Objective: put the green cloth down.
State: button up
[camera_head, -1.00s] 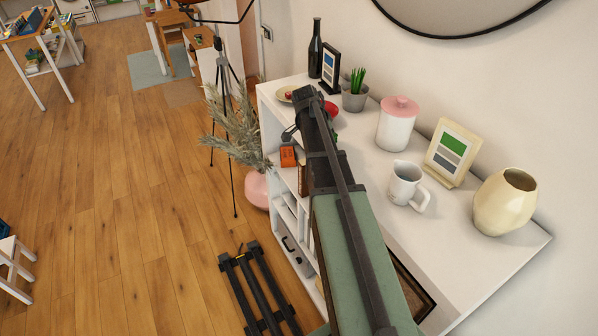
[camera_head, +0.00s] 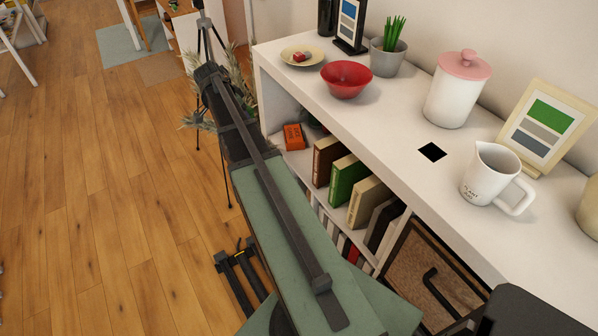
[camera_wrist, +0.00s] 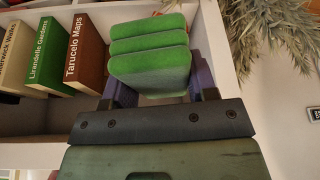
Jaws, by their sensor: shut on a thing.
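The folded green cloth (camera_wrist: 150,72) shows in the wrist view as several stacked green layers. My gripper (camera_wrist: 163,82) is shut on it, with one dark finger on each side. The cloth is in front of a shelf compartment, near the white upright panel (camera_wrist: 215,35) at its right. I cannot tell whether any of it is inside or touching the shelf. In the head view, my arm reaches along the shelf's open front, and the cloth and gripper are not visible there.
Books, including a brown one (camera_wrist: 88,50) and a green one (camera_head: 346,178), stand in the white shelf (camera_head: 385,140). An orange object (camera_head: 293,137) lies inside. A red bowl (camera_head: 346,80), plate (camera_head: 302,56), canister (camera_head: 457,92) and jug (camera_head: 492,178) stand on top. A dried plant (camera_wrist: 262,40) is close by.

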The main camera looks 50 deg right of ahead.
notch_tip(320, 180, down, 15)
jog(key=s+d+m+g+b, duration=0.1)
jog(key=s+d+m+b, duration=0.15)
jog(key=b, duration=0.95)
jog(key=m+g+y+b, duration=0.1)
jog(key=m+b, duration=0.3)
jog(key=m, duration=0.1)
send_over(309, 164)
jog(key=shift+n, duration=0.25)
jog(key=f, duration=0.4)
jog(key=shift+w+a+f, duration=0.15)
jog(key=shift+a+f, duration=0.15)
jog(key=shift+f, duration=0.05)
jog(key=b+x, duration=0.2)
jog(key=b, duration=0.1)
jog(key=b+x, duration=0.1)
jog(key=x, duration=0.1)
jog(key=shift+w+a+f, duration=0.25)
jog(key=shift+a, duration=0.05)
jog(key=shift+r, duration=0.3)
jog(key=shift+f, duration=0.2)
jog(key=o, duration=0.8)
jog(key=shift+s, duration=0.1)
